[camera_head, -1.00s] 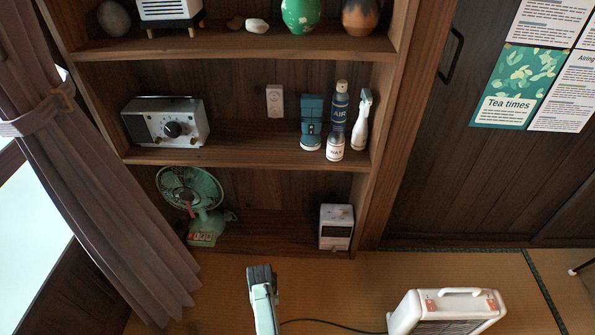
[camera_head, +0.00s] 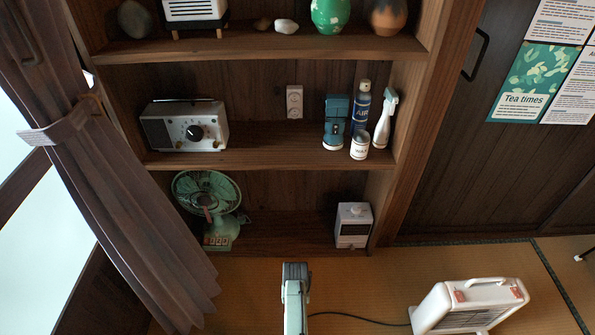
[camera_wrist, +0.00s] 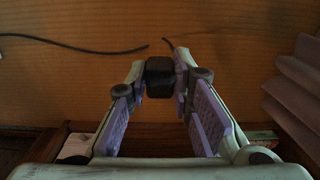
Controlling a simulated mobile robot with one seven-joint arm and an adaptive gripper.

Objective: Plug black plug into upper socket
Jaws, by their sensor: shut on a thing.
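The black plug (camera_wrist: 160,76) is held between the fingertips of my gripper (camera_wrist: 161,70) in the wrist view. Its prongs are not visible. In the head view my gripper (camera_head: 295,272) is low in the middle, over the tatami in front of the shelf unit, and hides the plug.
On the middle shelf, a radio (camera_head: 186,126) stands left of the outlet; a teal device (camera_head: 335,122), cans and a spray bottle (camera_head: 384,120) stand right. A curtain (camera_head: 110,190) hangs at the left.

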